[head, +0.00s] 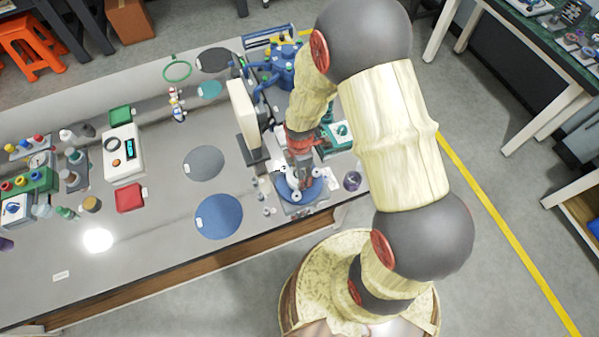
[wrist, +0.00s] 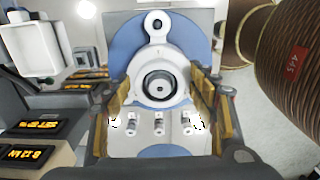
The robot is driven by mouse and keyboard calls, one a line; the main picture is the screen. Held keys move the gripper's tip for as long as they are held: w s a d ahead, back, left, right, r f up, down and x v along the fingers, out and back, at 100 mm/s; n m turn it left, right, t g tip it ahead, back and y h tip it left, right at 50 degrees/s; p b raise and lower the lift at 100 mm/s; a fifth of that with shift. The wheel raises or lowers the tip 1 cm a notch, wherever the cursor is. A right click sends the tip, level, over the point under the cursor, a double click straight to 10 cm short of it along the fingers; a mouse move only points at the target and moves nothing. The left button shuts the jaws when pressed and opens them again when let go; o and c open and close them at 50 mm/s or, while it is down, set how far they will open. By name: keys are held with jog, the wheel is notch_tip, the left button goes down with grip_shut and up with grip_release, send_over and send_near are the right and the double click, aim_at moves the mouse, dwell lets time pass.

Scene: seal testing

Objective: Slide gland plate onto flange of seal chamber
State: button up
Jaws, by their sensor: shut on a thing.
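The gland plate (wrist: 160,58) is a white round part with a lug at its top and a dark centre opening. In the wrist view it sits between the yellow-padded fingers of my gripper (wrist: 160,95), which is shut on it. A blue round face (wrist: 122,40), which looks like the seal chamber flange, lies behind it. A dark ring with a shaft end shows in the opening. I cannot tell whether plate and flange touch. In the head view my gripper (head: 302,177) points down over the blue round part (head: 316,190) near the table's front edge, partly hiding it.
Several small metal fittings (wrist: 158,122) stand in front of the plate. A blue mat (head: 219,217) and a grey mat (head: 203,163) lie left of the work. A white upright panel (head: 243,106) stands close behind-left. A purple-topped jar (head: 352,181) stands at right.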

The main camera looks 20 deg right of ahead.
jog(key=shift+f+b, duration=0.3)
jog(key=shift+f, duration=0.25)
dwell(0.4)
jog(key=o, duration=1.5)
jog(key=shift+o, duration=0.4)
notch_tip(320, 180, up, 9)
jog(key=p, duration=0.6)
jog(key=shift+p, duration=0.35)
